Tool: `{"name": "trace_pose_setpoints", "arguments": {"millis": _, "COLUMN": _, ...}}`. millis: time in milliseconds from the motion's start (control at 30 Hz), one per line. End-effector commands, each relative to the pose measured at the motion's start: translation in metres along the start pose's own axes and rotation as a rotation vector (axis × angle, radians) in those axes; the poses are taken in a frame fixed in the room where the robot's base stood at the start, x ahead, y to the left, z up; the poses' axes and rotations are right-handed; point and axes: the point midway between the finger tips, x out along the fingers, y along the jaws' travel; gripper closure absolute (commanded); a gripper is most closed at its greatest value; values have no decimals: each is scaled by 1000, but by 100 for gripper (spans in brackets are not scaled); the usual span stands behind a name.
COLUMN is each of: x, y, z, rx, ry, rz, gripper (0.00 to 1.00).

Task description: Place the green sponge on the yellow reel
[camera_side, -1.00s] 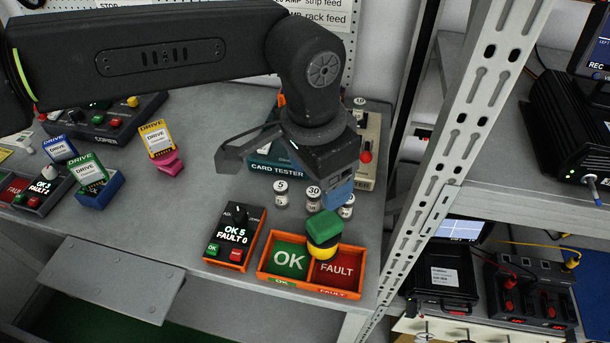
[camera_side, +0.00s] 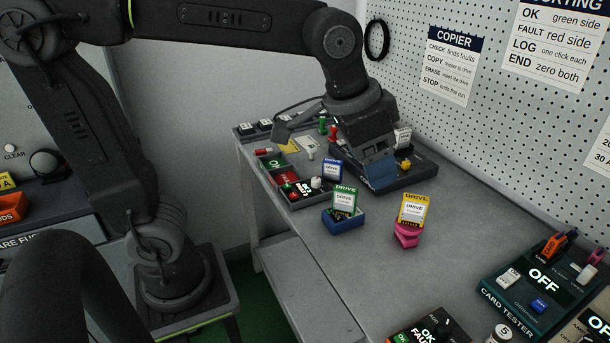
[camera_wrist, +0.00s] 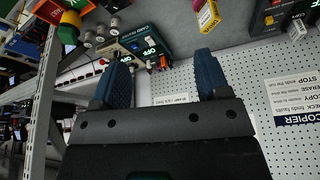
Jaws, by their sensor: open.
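The green sponge (camera_wrist: 68,34) and the yellow reel (camera_wrist: 70,18) show small near the top left corner of the upside-down wrist view. The sponge looks to rest on the reel, though the small, dark picture leaves contact uncertain. Neither is in the side view now. My gripper (camera_side: 382,172) is above the bench by the copier in the side view, far from both. In the wrist view my gripper (camera_wrist: 160,76) has its two blue fingers wide apart with nothing between them.
The copier (camera_side: 415,176) lies beneath my gripper. A yellow drive on a pink block (camera_side: 408,235), a green drive in a blue holder (camera_side: 343,217) and a blue drive (camera_side: 332,169) stand nearby. A pegboard wall (camera_side: 480,130) bounds the back. The card tester (camera_side: 520,290) is at right.

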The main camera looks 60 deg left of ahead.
Motion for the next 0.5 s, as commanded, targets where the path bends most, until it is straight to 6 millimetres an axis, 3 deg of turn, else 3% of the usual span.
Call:
{"name": "trace_pose_setpoints", "arguments": {"millis": 33, "x": -5, "y": -16, "z": 23, "rx": -47, "ry": 24, "rz": -19, "gripper": 31}}
{"name": "trace_pose_setpoints", "arguments": {"millis": 200, "x": -2, "y": -44, "z": 85, "rx": -162, "ry": 84, "rz": -71, "gripper": 31}}
{"name": "trace_pose_setpoints", "arguments": {"millis": 333, "x": 5, "y": -52, "z": 115, "rx": -215, "ry": 111, "rz": -98, "gripper": 31}}
{"name": "trace_pose_setpoints", "arguments": {"millis": 500, "x": 10, "y": -56, "z": 129, "rx": -239, "ry": 123, "rz": -111, "gripper": 31}}
